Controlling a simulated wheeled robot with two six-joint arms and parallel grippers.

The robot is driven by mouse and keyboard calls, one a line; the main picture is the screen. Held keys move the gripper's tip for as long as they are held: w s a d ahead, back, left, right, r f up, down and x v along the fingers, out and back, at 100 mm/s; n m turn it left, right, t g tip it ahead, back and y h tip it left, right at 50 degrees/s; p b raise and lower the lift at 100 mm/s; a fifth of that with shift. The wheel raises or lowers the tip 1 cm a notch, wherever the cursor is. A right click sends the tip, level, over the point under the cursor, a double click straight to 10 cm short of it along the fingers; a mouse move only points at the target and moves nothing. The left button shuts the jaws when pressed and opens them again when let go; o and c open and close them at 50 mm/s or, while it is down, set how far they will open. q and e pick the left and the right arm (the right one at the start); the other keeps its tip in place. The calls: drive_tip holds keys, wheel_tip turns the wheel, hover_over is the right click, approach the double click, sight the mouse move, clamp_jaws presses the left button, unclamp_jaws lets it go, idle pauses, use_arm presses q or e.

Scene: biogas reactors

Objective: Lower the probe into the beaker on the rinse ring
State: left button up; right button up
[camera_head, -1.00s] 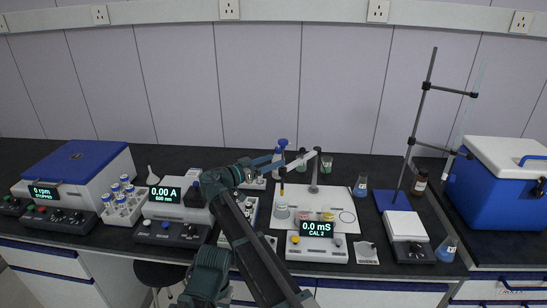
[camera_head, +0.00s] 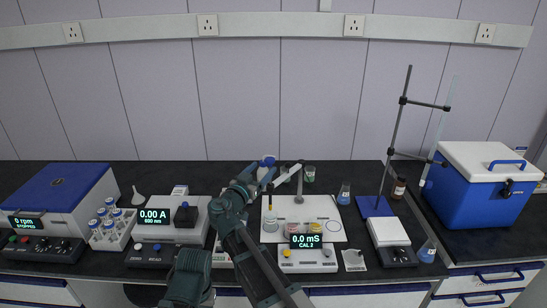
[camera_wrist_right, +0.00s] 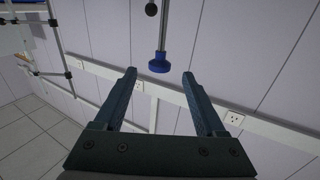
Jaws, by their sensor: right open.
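The probe has a blue head (camera_head: 268,161) and a thin shaft (camera_head: 270,202) that hangs upright over the left part of the white tray (camera_head: 328,211). A pale arm (camera_head: 287,175) on a grey post reaches toward it. A clear beaker (camera_head: 270,226) stands on the tray below the shaft; whether the tip is inside it, I cannot tell. The rinse ring under it is not clear. My right gripper (camera_head: 266,178) is open close by the probe head. In the right wrist view, a blue cap on a grey rod (camera_wrist_right: 160,65) shows beyond the open fingers (camera_wrist_right: 158,75).
Two jars with red (camera_head: 291,226) and yellow (camera_head: 308,227) lids stand on the tray, behind the conductivity meter (camera_head: 305,258). A tall stand (camera_head: 397,130), flasks (camera_head: 344,194) and a blue cooler (camera_head: 470,210) are to the right. A spectrophotometer (camera_head: 165,222) is to the left.

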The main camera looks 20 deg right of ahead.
sight(272, 158)
drive_tip(key=x, duration=0.9)
drive_tip(key=shift+d, duration=0.1)
clamp_jaws()
idle(1.2)
